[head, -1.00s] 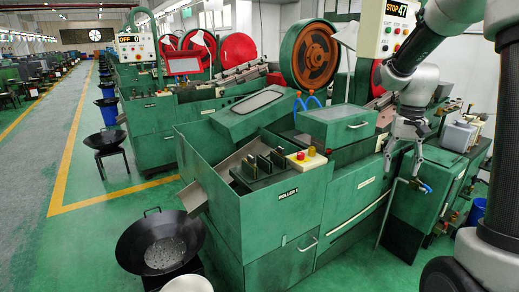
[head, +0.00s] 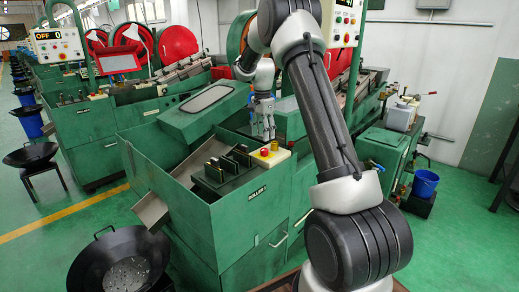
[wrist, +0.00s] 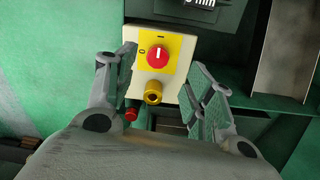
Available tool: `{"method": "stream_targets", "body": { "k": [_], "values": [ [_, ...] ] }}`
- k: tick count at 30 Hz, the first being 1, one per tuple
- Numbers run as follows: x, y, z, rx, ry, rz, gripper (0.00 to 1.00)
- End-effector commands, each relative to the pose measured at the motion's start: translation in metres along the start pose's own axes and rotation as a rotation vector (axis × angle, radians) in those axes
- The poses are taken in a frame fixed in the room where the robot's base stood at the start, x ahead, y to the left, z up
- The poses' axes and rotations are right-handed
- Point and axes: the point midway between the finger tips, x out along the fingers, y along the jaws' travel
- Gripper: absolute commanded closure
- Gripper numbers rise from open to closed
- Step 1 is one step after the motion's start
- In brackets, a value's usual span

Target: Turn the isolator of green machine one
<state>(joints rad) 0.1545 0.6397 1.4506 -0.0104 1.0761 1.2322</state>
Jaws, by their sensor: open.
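The isolator is a red knob (wrist: 158,57) on a yellow plate, fixed to a cream box. Its white line runs up and down in the wrist view, toward a small dash at the top; a 0 is at the left. In the head view my gripper (head: 263,132) points down above and behind the box.
A yellow round part (wrist: 153,93) and a small red button (wrist: 131,112) lie just below the knob. Upright dark plates (head: 228,165) stand left of the box. A black pan (head: 122,270) stands at front left. A blue bucket (head: 425,183) is on the right.

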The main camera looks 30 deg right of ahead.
Motion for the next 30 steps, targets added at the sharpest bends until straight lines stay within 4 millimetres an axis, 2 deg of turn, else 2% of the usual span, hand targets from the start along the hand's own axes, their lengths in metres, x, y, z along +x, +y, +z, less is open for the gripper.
{"method": "stream_targets", "body": {
  "k": [9,12,17,23,25,30],
  "values": [
    [0.052,0.001,0.0,-0.001,-0.001,0.004,0.47],
    [0.064,0.001,0.0,-0.001,-0.001,0.002,0.47],
    [0.073,0.001,0.0,-0.001,0.0,0.001,0.47],
    [0.073,0.001,0.0,-0.002,0.0,0.001,0.47],
    [0.073,0.001,0.0,-0.002,0.0,0.001,0.54],
    [0.073,0.001,0.0,-0.002,0.0,0.001,0.85]
  ]
}}
